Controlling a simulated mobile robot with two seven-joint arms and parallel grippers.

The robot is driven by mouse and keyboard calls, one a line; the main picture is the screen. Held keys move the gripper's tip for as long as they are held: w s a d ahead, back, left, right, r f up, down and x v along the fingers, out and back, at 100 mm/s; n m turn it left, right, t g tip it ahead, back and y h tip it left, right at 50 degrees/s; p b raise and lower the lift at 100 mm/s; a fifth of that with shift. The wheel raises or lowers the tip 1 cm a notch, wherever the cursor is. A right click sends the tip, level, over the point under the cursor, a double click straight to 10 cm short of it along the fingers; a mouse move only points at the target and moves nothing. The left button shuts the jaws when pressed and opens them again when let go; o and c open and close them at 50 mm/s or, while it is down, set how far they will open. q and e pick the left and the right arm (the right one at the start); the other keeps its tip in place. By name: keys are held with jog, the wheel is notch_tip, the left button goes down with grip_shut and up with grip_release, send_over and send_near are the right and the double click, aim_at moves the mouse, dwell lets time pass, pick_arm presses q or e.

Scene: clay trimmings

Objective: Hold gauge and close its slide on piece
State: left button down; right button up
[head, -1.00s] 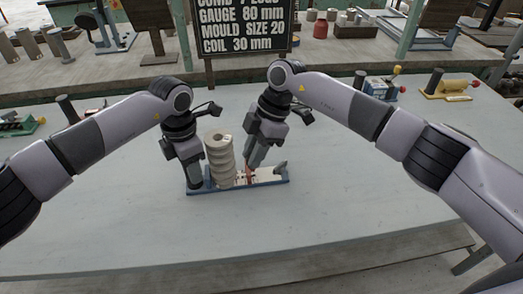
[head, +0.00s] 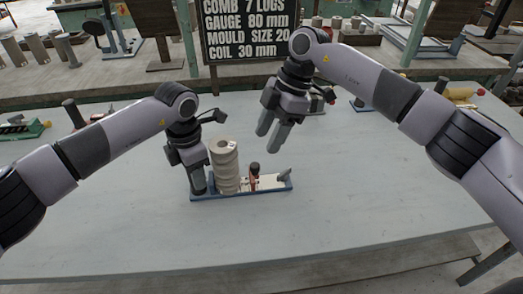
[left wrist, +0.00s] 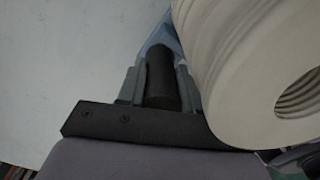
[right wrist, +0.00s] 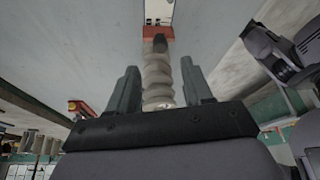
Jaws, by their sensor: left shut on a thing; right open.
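The gauge (head: 277,186) is a long blue base with a pale scale, lying on the grey table. The piece (head: 225,165), a ribbed pale clay cylinder, stands upright on its left part; it also shows in the left wrist view (left wrist: 235,60) and right wrist view (right wrist: 157,80). The red slide (head: 254,182) with a dark knob (head: 255,168) is close to the piece's right side; I cannot tell if they touch. My left gripper (head: 198,190) is shut on the gauge's black handle (left wrist: 161,82). My right gripper (head: 269,138) is open and empty, raised above and behind the slide.
A dark sign (head: 245,35) with white lettering stands behind the table. A yellow tool (head: 460,92) lies at the back right and a green one (head: 22,130) at the far left. The table (head: 370,190) is clear in front and to the right.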

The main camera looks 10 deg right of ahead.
jog(key=shift+v, duration=2.3)
